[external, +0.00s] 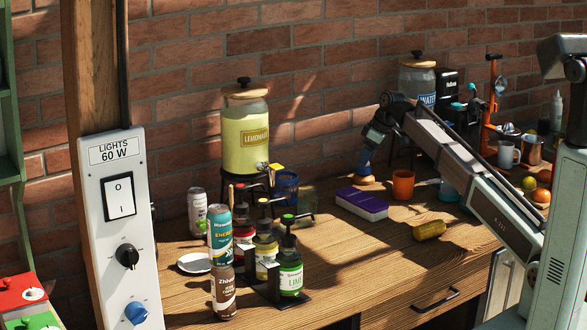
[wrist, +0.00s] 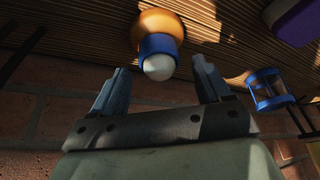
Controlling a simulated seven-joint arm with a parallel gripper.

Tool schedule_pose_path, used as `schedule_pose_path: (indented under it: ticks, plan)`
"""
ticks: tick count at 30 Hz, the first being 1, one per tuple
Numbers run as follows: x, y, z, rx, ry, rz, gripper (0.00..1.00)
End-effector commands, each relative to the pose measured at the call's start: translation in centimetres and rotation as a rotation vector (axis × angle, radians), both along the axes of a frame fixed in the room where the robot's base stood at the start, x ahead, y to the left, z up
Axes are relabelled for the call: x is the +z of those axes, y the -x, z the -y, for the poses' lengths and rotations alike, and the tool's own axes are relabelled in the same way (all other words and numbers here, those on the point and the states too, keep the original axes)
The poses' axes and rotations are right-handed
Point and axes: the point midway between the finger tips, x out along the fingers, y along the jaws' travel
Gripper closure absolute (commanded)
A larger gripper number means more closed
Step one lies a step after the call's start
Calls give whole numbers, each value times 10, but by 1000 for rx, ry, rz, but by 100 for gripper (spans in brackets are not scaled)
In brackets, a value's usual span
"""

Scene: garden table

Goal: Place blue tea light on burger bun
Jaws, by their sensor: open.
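The blue tea light (wrist: 157,44), with a pale rounded top, sits on the round golden-brown burger bun (wrist: 161,22) in the wrist view, which looks upside down. My gripper (wrist: 160,70) is open, with one finger to each side of the tea light's pale top and a visible gap on both sides. In the external view, the bun (external: 367,182) rests on the table at the back, directly below my gripper (external: 365,163). The tea light cannot be told apart from the dark fingers there.
A purple box (external: 361,204) lies just in front of the bun, with an orange cup (external: 403,185) to its right. A blue holder (external: 286,188) and lemonade dispenser (external: 246,135) stand left.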

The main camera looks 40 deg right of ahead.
Motion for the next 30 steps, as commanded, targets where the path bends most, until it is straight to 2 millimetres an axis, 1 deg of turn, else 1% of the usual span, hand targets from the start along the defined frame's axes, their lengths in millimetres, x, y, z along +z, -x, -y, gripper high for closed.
schedule_pose_path:
  ticks: [1,6,12,15,21,30]
  plan:
    - [10,3,2,-1,0,3,23]
    - [40,14,9,-1,0,4,23]
    - [69,24,16,1,0,2,23]
    - [79,27,18,1,1,2,23]
    - [88,31,20,1,0,0,23]
    - [89,31,20,1,0,0,23]
